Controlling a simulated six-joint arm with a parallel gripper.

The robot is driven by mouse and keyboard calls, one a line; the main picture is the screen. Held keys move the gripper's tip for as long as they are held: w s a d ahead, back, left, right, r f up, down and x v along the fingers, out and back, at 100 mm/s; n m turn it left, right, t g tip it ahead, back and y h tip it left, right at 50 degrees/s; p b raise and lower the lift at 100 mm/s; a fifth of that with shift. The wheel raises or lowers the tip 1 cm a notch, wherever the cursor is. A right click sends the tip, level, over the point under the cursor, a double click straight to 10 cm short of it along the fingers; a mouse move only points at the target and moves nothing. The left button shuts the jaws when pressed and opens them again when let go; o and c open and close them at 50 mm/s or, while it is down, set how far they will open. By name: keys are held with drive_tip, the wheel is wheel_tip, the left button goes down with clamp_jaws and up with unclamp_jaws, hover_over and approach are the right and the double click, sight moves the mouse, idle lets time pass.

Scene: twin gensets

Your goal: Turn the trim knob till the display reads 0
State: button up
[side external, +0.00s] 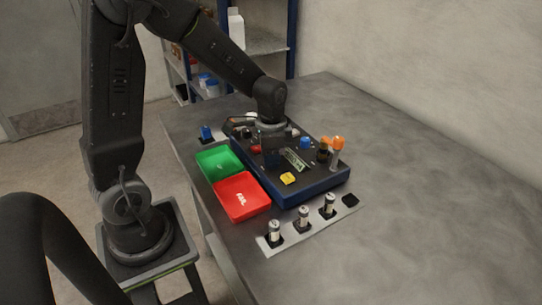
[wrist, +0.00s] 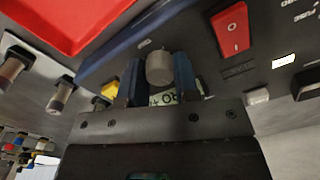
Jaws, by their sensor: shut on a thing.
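The trim knob is most likely the grey round knob (wrist: 159,68) in the wrist view. My gripper (wrist: 158,74) is shut on it, with one blue finger on each side. In the side view my gripper (side external: 270,152) points down over the dark control panel (side external: 318,186), and it hides the knob there. A pale display (wrist: 166,98) shows in part behind my gripper in the wrist view, with dark characters cut off, so I cannot read its value. It also shows in the side view (side external: 294,160), too small to read.
A red rocker switch (wrist: 231,30) and a yellow button (wrist: 110,89) are near the knob. Green (side external: 218,163) and red (side external: 242,200) trays lie beside the panel. A strip with several upright cylinders (side external: 303,214) lies in front. An orange-topped lever (side external: 337,145) stands on the panel.

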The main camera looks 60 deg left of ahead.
drive_tip(key=n, duration=0.4)
drive_tip(key=shift+n, duration=0.3)
drive_tip(key=n, duration=0.4)
drive_tip(key=shift+n, duration=0.4)
drive_tip(key=o, duration=0.9)
wheel_tip(320, 180, up, 14)
drive_tip(key=shift+f, duration=0.1)
idle(0.3)
